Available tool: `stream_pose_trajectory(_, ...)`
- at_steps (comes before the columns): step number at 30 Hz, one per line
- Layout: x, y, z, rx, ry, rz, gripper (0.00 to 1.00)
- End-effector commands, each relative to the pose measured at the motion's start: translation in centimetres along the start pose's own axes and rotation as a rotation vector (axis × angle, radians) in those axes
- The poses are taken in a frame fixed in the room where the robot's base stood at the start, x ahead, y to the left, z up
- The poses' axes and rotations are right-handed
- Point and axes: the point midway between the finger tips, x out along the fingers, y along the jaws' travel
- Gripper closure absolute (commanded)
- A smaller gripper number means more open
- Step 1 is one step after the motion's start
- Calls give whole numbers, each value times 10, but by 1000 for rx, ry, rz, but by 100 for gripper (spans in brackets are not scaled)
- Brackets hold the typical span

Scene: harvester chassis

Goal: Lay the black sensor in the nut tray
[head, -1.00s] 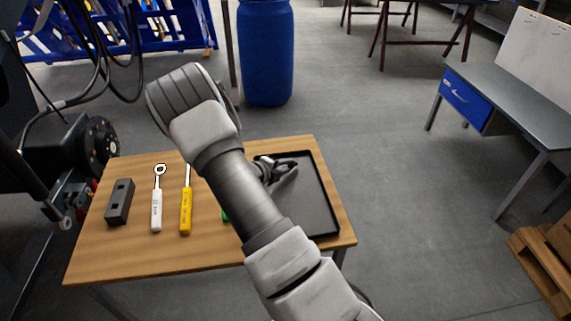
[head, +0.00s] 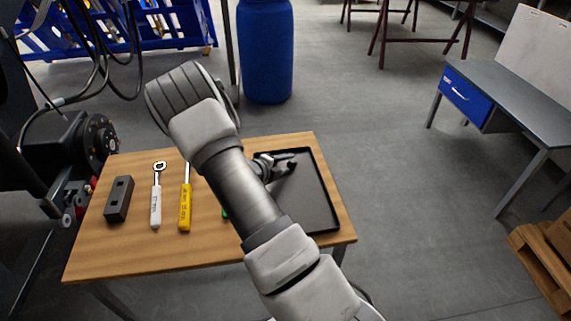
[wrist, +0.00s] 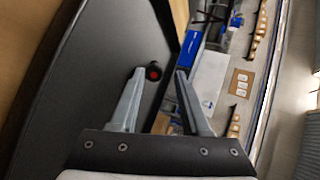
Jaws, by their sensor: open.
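The black sensor (wrist: 153,71), a small dark cylinder with a red end face, shows in the wrist view beside the left fingertip. It appears to lie in the nut tray, close to its wall; whether it touches the finger I cannot tell. The nut tray (head: 318,205) is a flat black tray with a low rim at the right of the wooden table, and its dark floor also fills the left of the wrist view (wrist: 95,75). My gripper (wrist: 159,72) is open, its fingers apart. In the head view my gripper (head: 290,159) is over the tray's far left part, partly hidden by my arm.
On the table (head: 140,250) left of my arm are a dark block (head: 119,200), a white-handled ring tool (head: 156,205) and a yellow-handled tool (head: 185,208). A green thing (head: 224,212) is mostly hidden by my arm. A blue barrel (head: 265,50) stands behind the table.

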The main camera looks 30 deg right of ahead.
Motion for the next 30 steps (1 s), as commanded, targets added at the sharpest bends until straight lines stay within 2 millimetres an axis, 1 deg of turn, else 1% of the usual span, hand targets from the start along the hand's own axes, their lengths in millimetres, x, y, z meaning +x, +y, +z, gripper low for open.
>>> stream_pose_trajectory(1,0,6,-1,-4,0,11,39)
stream_pose_trajectory(5,-2,6,-1,-5,0,13,39)
stream_pose_trajectory(8,-10,6,0,-6,-2,13,39)
stream_pose_trajectory(10,-20,6,1,-5,-4,14,39)
stream_pose_trajectory(14,-48,3,1,-4,-5,9,39)
stream_pose_trajectory(18,-84,1,1,-3,-5,7,39)
stream_pose_trajectory(24,-131,0,1,-1,-4,3,39)
stream_pose_trajectory(27,-149,-1,0,-1,-4,3,39)
stream_pose_trajectory(30,-162,0,0,0,-2,2,39)
